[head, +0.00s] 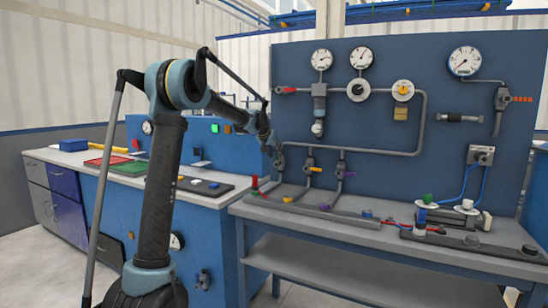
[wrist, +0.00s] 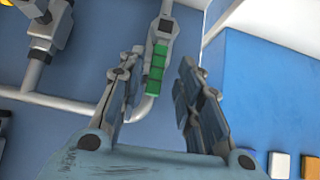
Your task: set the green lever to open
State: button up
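The green lever (wrist: 156,68) is in the wrist view, just beyond my gripper and between its two fingers in the picture. Its ridged green grip hangs from a grey valve body (wrist: 163,28) and runs roughly in line with the grey pipe. My gripper (wrist: 159,64) is open, with a wide gap between the fingers. I see no contact with the lever, but I cannot tell the exact depth between them. In the head view my gripper (head: 276,152) is at the left edge of the blue panel, and the green lever is hidden there.
The blue panel (head: 440,130) carries gauges, pipes and a red-handled valve (head: 286,90). The grey bench (head: 380,245) below holds several small parts. A blue cabinet (wrist: 270,90) lies right of my gripper.

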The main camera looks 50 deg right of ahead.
jog(key=v, duration=0.9)
jog(key=shift+a+r, duration=0.25)
jog(key=shift+a, duration=0.05)
jog(key=shift+w, duration=0.1)
jog(key=w+a+f+n+t+y, duration=0.1)
jog(key=a+f+n+y, duration=0.15)
jog(key=a, duration=1.25)
jog(key=w+a+f+n+y, duration=0.1)
jog(key=w+a+f+n, duration=0.15)
jog(key=a, duration=1.25)
jog(key=w+a+f+n+t+y, duration=0.15)
jog(key=a+f, duration=0.25)
jog(key=a, duration=1)
jog(key=s+a+f+n+y, duration=0.1)
jog(key=s+a+f, duration=0.2)
jog(key=a, duration=0.3)
jog(key=s+a+f+n+g, duration=0.1)
jog(key=s+a+f+n, duration=0.15)
jog(key=a, duration=0.25)
jog(key=s+a+f+n+y, duration=0.1)
jog(key=s+a+f, duration=0.25)
jog(key=a, duration=0.25)
jog(key=s+a+f+n+g+y, duration=0.1)
jog(key=s+a+f+n, duration=0.2)
jog(key=s+a+f, duration=0.8)
jog(key=s+f, duration=0.1)
jog(key=s, duration=0.1)
jog(key=shift+s+n+g+y, duration=0.25)
jog(key=shift+n+g+y, duration=0.05)
jog(key=shift+n+g, duration=0.1)
